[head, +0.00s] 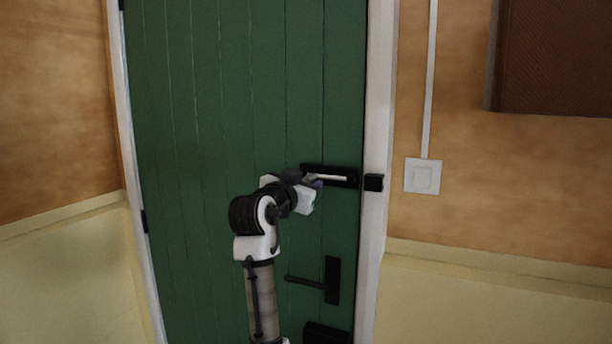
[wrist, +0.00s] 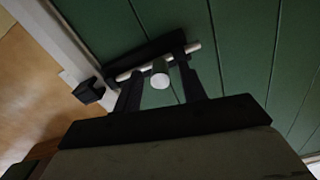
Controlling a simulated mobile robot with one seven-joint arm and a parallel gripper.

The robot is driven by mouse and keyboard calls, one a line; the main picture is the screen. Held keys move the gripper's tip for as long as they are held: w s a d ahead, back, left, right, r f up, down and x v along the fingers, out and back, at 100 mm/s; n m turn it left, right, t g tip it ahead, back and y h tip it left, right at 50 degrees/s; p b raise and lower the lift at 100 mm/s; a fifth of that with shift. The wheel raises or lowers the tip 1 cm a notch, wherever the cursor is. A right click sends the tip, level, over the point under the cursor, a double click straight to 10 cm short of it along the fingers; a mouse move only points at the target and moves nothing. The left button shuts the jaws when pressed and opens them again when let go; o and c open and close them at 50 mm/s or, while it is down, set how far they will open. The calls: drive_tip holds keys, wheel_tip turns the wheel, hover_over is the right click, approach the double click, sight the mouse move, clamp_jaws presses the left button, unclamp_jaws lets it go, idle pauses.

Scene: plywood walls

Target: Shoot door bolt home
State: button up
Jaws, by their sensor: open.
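The door bolt is a pale rod (head: 332,178) on a black backplate (head: 351,181), mounted level on the green door (head: 220,110). The black keeper (head: 374,183) sits on the white door frame, with a gap between it and the rod's end. In the wrist view the rod (wrist: 193,47) carries a round pale knob (wrist: 159,74), and the keeper (wrist: 88,91) is at the left. My gripper (head: 313,180) is at the bolt and hides its left part. In the wrist view my gripper (wrist: 158,60) is open, one finger on each side of the knob; contact cannot be told.
A black lever handle (head: 331,281) sticks out below the bolt, with another black fitting (head: 326,333) lower down. A white wall switch (head: 422,176) is right of the frame. A brown panel (head: 555,55) hangs at upper right. The door looks closed.

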sight(336, 179)
drive_tip(key=shift+w+d, duration=0.15)
drive_tip(key=shift+w, duration=0.25)
drive_tip(key=shift+c, duration=0.2)
clamp_jaws()
drive_tip(key=d, duration=0.1)
drive_tip(key=s+d, duration=0.1)
drive_tip(key=d, duration=0.1)
drive_tip(key=s+d+b, duration=0.1)
drive_tip(key=d, duration=0.1)
drive_tip(key=shift+s, duration=0.1)
drive_tip(key=shift+o, duration=0.2)
unclamp_jaws()
drive_tip(key=shift+d, duration=0.15)
